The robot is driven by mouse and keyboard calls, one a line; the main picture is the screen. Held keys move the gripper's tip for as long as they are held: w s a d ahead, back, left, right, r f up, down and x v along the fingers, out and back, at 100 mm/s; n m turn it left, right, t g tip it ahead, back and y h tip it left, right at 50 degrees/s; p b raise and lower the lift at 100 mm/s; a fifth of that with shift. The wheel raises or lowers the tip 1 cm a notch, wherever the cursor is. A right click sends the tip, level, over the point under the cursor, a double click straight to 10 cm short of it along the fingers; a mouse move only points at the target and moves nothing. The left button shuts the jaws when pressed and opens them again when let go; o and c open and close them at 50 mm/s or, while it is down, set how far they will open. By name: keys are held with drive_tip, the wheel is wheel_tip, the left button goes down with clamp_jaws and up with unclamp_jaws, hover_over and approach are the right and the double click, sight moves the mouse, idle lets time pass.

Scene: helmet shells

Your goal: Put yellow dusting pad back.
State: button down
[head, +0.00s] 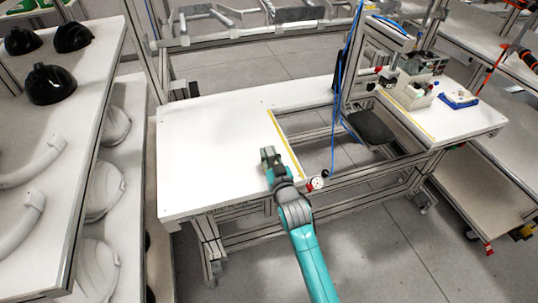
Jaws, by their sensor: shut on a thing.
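My gripper (268,154) is over the front right part of the white worktop (205,145), beside the yellow strip (286,145) along the worktop's right edge. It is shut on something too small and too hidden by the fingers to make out. I cannot make out a yellow dusting pad anywhere in this view. I cannot tell how far the fingertips are above the worktop.
Most of the worktop is bare. To its right is an open frame gap with a blue hose (336,115). A right-hand table (465,122) carries a grey device (422,63) and a blue-and-white tray (458,99). A left rack (85,115) holds black helmet shells (50,85).

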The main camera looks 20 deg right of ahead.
drive_tip(key=shift+f, duration=0.2)
drive_tip(key=c, duration=1)
unclamp_jaws()
drive_tip(key=shift+r, duration=0.1)
drive_tip(key=s, duration=1.2)
